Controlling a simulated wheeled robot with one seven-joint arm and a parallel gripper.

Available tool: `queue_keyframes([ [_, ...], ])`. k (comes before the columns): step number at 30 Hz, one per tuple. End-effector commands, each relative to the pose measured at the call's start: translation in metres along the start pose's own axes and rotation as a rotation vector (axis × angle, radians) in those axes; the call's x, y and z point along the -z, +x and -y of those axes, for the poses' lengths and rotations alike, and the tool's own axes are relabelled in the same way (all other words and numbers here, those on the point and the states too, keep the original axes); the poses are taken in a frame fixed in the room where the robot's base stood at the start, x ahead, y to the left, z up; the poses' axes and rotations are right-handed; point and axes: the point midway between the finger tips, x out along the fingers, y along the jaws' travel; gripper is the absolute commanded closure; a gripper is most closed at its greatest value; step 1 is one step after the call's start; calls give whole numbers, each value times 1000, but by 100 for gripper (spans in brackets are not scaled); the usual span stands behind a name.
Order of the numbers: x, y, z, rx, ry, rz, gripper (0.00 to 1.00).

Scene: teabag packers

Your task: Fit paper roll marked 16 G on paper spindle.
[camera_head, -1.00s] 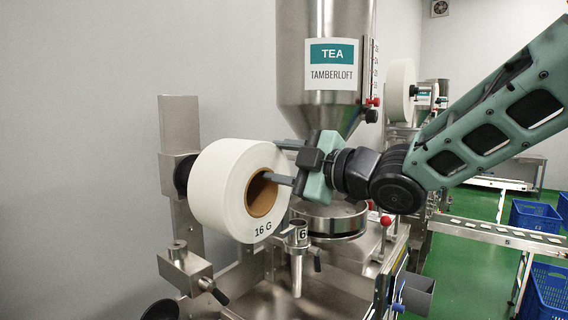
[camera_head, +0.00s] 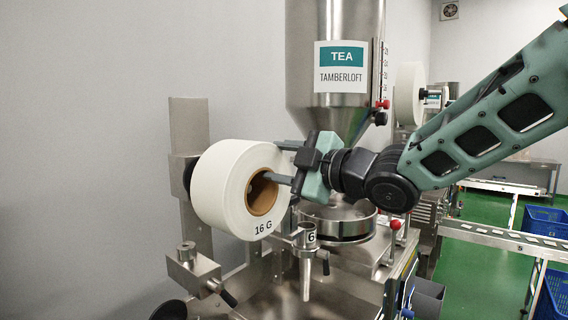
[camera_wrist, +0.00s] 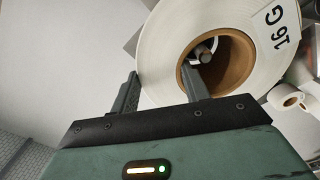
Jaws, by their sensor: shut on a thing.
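The white paper roll marked 16 G (camera_head: 218,195) is held on its side in front of the steel post, its brown core facing right. My gripper (camera_head: 272,160) is shut on the roll's wall, one finger inside the core and the other along its outer side. In the wrist view the gripper (camera_wrist: 161,74) straddles the roll's rim (camera_wrist: 160,45). The paper spindle's metal end (camera_wrist: 204,50) shows inside the core there, so the roll appears to be around it. Its dark hub (camera_head: 189,174) is mostly hidden behind the roll; I cannot tell whether they touch.
The steel post (camera_head: 189,128) stands behind the roll. The tea hopper (camera_head: 338,105) rises at the right, close to my gripper. A filling tube marked 6 (camera_head: 306,262) and a clamp block (camera_head: 192,270) sit below. Blue crates (camera_head: 545,220) are at far right.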

Motion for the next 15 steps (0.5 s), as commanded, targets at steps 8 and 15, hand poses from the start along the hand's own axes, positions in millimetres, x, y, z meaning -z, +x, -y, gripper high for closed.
queue_keyframes([
  [8, 1, 6, -2, -4, 0, -3, 100],
  [15, 2, 11, -2, -5, 0, -4, 100],
])
